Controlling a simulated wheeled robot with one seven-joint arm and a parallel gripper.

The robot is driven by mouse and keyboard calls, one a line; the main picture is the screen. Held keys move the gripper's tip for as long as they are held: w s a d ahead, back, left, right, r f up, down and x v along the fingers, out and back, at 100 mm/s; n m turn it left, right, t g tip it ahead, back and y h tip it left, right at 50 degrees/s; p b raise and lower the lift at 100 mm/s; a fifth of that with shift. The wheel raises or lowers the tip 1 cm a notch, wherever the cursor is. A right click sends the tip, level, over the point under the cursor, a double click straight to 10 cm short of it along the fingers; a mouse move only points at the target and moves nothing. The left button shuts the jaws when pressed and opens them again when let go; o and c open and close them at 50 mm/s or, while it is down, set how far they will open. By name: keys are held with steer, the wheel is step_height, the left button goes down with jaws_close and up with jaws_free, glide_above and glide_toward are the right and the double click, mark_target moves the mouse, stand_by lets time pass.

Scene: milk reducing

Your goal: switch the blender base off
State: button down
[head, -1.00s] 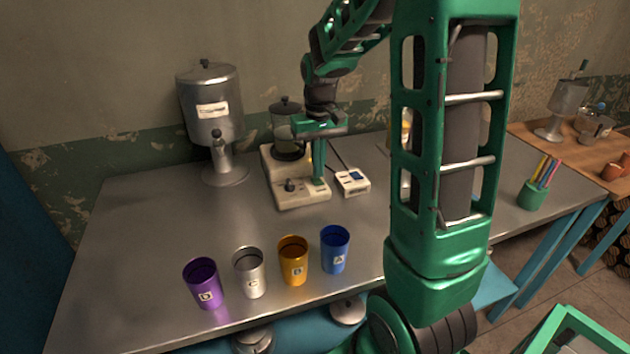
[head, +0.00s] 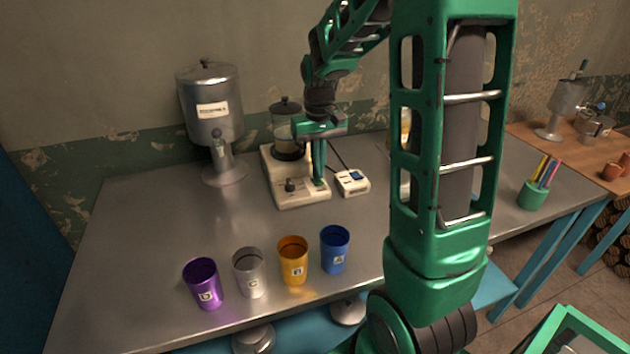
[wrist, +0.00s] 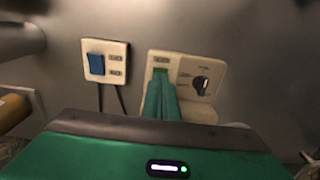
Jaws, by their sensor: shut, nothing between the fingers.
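The cream blender base (head: 301,194) stands on the metal table, with a glass jar (head: 288,140) on its rear part. On its front it has a dark knob (head: 290,185); in the wrist view the black knob (wrist: 201,82) sits on a marked dial plate. My gripper (head: 319,183) points down at the right side of the base's front panel. In the wrist view its shut fingers (wrist: 160,82) reach a green patch on the panel beside the knob. The tips hide part of that patch, and I cannot tell whether they touch it.
A small white box with a blue switch (head: 352,181) lies right of the base, with a cable. Purple (head: 204,284), silver (head: 250,272), orange (head: 293,260) and blue (head: 335,249) cups line the front. A metal dispenser (head: 212,110) stands at the left. The table's left part is clear.

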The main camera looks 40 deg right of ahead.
mark_target(320, 183)
steer(key=shift+f, duration=0.75)
stand_by(0.4)
steer(key=shift+r, duration=0.1)
steer(key=shift+r, duration=3.4)
steer(key=s+a+f+m, duration=0.1)
steer(key=s+f+m, duration=0.1)
steer(key=s, duration=2.4)
steer(key=shift+s+a+f+m, duration=0.15)
steer(key=shift+s+a+m, duration=0.25)
steer(key=shift+m, duration=0.2)
